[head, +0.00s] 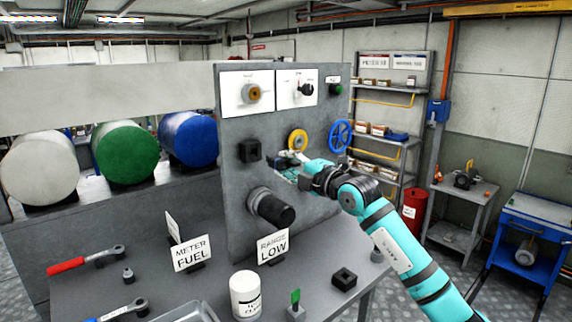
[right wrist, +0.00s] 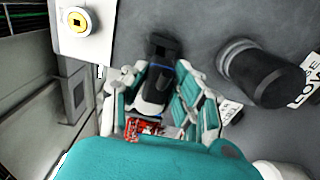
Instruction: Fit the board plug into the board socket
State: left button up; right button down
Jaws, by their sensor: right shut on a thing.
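The board socket appears to be the black square block (head: 250,151) on the grey upright board. The right wrist view shows this block (right wrist: 164,46) just beyond my fingertips. My right gripper (head: 293,173) is in front of the board, to the right of the block. In the right wrist view my right gripper (right wrist: 158,88) is shut on a dark, pale-ended body with a blue band, apparently the board plug (right wrist: 150,100). Its far end lines up closely with the block; I cannot tell whether they touch. My left gripper is out of view.
A black cylinder (head: 270,207) juts from the board below the socket. A yellow ring (head: 297,140) and blue handwheel (head: 340,135) are near my right gripper. The bench below holds signs, a white canister (head: 245,295), wrenches and a black square block (head: 344,279).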

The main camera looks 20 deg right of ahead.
jog(key=shift+a+f, duration=0.1)
jog(key=shift+f, duration=0.05)
jog(key=shift+w+a, duration=0.1)
jog(key=shift+w, duration=0.2)
jog(key=x, duration=0.3)
jog(key=shift+w+p, duration=0.1)
jog(key=shift+p, duration=0.2)
jog(key=shift+w+a, duration=0.1)
jog(key=shift+w, duration=0.2)
jog(key=shift+w+a, duration=0.15)
jog(key=shift+w, duration=0.45)
pick_arm(q)
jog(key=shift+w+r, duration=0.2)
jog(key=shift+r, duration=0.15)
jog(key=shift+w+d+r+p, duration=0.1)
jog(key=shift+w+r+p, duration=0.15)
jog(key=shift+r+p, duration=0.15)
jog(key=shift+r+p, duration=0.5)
jog(key=shift+p, duration=0.15)
